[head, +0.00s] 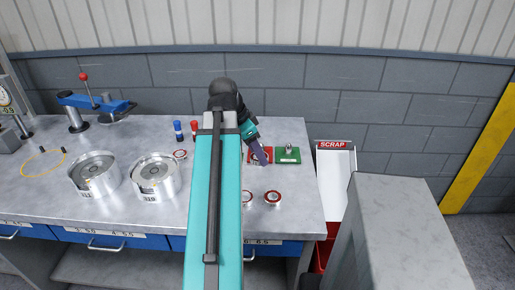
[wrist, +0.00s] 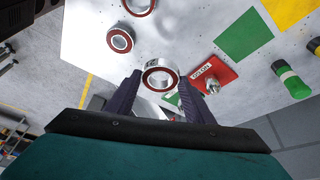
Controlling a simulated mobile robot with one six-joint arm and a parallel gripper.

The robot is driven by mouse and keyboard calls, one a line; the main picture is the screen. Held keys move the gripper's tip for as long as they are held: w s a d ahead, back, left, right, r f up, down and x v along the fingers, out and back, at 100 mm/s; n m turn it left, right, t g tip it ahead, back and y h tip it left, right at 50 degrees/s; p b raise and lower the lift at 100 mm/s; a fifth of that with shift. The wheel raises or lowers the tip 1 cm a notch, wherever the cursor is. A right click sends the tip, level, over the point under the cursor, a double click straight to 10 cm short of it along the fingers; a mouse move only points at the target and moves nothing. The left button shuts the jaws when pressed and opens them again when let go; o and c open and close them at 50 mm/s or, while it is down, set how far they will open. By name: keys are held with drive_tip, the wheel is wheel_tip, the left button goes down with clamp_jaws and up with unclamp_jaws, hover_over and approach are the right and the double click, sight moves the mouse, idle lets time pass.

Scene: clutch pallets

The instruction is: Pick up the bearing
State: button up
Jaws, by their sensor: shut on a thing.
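My gripper (wrist: 159,84) is shut on a bearing (wrist: 149,83), a silver ring with a dark red seal. In the wrist view the bearing sits between the two purple fingertips, its face towards the camera. In the head view my gripper (head: 261,158) is over the red pad near the bench's right end; the held bearing is hard to make out there. Two also show in the wrist view, one whole (wrist: 120,40) and one cut by the top edge (wrist: 141,5).
A red pad (wrist: 221,69) bears a metal piece; a green pad (head: 288,160) is beside it. Two large metal housings (head: 96,178) (head: 155,180) stand left of my arm. A blue hand press (head: 95,102) is at the back left. A scrap chute (head: 333,185) is right of the bench.

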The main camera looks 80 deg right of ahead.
drive_tip(key=shift+a, duration=0.4)
idle(0.5)
